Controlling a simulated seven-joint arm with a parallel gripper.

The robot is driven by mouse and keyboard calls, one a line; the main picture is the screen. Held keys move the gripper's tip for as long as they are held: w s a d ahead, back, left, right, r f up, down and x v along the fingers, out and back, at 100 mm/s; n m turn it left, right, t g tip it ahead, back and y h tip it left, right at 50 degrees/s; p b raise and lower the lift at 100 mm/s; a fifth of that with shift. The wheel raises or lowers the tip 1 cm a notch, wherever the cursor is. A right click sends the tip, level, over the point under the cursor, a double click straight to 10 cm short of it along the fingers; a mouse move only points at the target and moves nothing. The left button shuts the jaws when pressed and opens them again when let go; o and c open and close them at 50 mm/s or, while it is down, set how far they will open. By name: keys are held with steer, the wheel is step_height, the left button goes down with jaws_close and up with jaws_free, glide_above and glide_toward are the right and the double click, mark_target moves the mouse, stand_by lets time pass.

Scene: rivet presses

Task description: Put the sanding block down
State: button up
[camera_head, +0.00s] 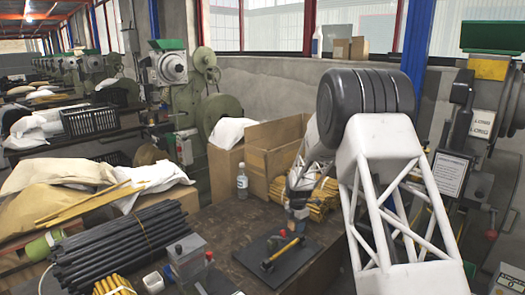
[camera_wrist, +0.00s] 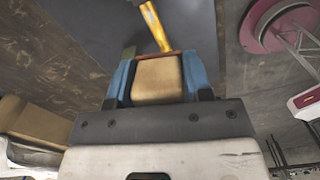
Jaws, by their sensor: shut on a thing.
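The sanding block (camera_wrist: 158,82) is a tan block with a reddish far edge, held between the blue fingers of my gripper (camera_wrist: 160,78) in the wrist view. In the head view my gripper (camera_head: 297,211) is above the dark mat on the workbench, small and partly lost against the clutter. I cannot make out the block clearly there. The gap between the block and the surface below cannot be told. A hammer with a yellow handle (camera_head: 283,251) lies on the dark mat (camera_head: 253,250); the yellow handle also shows just past the block in the wrist view (camera_wrist: 154,27).
On the workbench (camera_head: 215,222) stand a water bottle (camera_head: 242,181), a cardboard box (camera_head: 275,145) and yellow rods (camera_head: 322,200). Dark rods (camera_head: 125,240) are piled at the left. Small red-topped items stand near the mat. Bare bench shows left of the mat.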

steer(key=s+f+m, duration=0.1)
steer(key=m, duration=0.3)
steer(key=s+d+f+m, duration=0.1)
steer(key=f+m, duration=0.1)
steer(key=m, duration=0.2)
steer(key=s+d+f+m, duration=0.1)
steer(key=s+m, duration=0.1)
steer(key=m, duration=0.2)
steer(key=shift+f+m, duration=0.3)
steer(key=shift+f, duration=0.05)
steer(key=m, duration=0.2)
steer(key=s+f+m, duration=0.1)
steer(key=m, duration=0.1)
steer(key=s+f+m, duration=0.1)
steer(key=shift+d+f+m, duration=0.1)
steer(key=shift+d+m, duration=0.25)
steer(key=shift+m, duration=0.05)
steer(key=m, duration=0.2)
steer(key=s+f+m, duration=0.1)
steer(key=m, duration=0.1)
steer(key=s+f+m, duration=0.1)
steer(key=m, duration=0.1)
steer(key=shift+d, duration=0.35)
